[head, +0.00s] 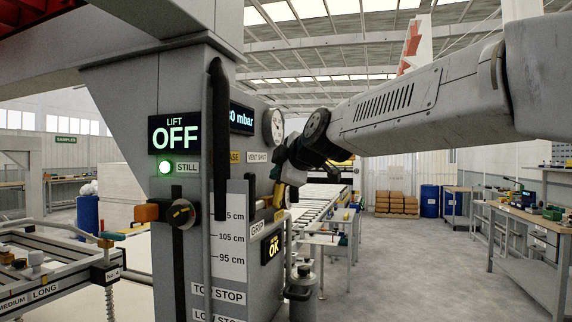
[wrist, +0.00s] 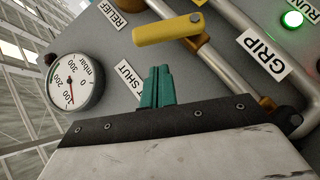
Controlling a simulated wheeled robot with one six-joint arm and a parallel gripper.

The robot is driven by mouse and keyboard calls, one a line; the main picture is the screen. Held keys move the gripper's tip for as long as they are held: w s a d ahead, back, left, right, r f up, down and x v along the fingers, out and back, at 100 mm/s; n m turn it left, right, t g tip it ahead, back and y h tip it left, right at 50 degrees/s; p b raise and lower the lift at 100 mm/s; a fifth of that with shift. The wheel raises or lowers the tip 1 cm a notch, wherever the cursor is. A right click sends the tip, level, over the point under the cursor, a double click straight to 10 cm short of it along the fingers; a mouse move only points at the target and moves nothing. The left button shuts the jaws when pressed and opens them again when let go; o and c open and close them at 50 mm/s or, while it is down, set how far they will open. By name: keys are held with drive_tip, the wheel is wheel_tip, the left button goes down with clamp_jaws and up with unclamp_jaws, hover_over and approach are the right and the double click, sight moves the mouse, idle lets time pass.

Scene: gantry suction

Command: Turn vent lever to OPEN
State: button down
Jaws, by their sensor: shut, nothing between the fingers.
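A yellow lever (wrist: 167,32) sits on a pipe on the grey panel in the wrist view, just beyond my fingertips. A white label ending in "SHUT" (wrist: 129,78) is beside my fingers and partly hidden by them. In the head view the label "VENT SHUT" (head: 257,157) is on the panel side, with a yellow part (head: 278,196) below it that is partly covered by my wrist. My gripper (wrist: 157,72) has its teal fingers together with nothing between them. A gap to the lever seems to show in the wrist view.
A round mbar gauge (wrist: 75,82) is left of my fingers, its needle near 100. "RELIEF" (wrist: 127,10) and "GRIP" (wrist: 264,54) labels and a lit green lamp (wrist: 292,19) are nearby. Pipes run close on the right. A display reads LIFT OFF (head: 175,133).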

sight(279, 191)
drive_tip(key=shift+w+d+f, duration=0.3)
drive_tip(key=shift+w+f, duration=0.05)
drive_tip(key=shift+w, duration=0.25)
drive_tip(key=shift+w+d+f, duration=0.3)
drive_tip(key=shift+w, duration=0.25)
